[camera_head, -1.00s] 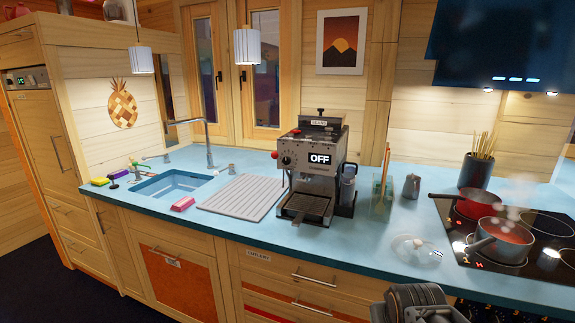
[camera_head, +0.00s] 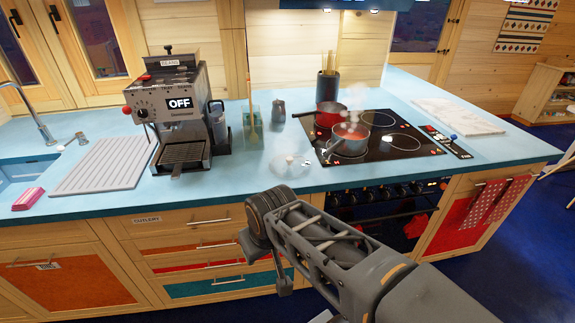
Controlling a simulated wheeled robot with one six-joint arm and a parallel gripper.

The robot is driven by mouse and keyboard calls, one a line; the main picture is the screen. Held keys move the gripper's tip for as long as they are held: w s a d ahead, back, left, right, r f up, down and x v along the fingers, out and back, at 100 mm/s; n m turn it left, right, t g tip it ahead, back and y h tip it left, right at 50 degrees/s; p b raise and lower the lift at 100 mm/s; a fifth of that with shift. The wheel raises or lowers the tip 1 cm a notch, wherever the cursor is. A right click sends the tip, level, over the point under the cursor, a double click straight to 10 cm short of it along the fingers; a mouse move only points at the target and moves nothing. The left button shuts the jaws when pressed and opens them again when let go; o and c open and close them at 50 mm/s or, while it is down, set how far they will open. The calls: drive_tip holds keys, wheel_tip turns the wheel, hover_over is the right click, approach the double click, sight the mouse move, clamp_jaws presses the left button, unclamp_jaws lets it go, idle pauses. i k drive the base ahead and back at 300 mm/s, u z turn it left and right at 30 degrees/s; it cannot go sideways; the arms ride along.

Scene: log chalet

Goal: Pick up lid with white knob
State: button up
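The lid is a clear glass disc (camera_head: 281,168) with a small white knob on top. It lies flat on the blue counter, just left of the stove and in front of the small grey pot. My grey arm reaches in from the lower right, and its bent joint is in front of the counter edge, below the lid in the picture. My gripper's fingers do not show. Nothing covers the lid.
The coffee machine (camera_head: 180,110) is left. The counter around the lid is clear.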

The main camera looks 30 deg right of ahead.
sight(285, 167)
drive_tip(key=z, duration=1)
drive_tip(key=i, duration=0.65)
drive_tip(key=u, duration=0.65)
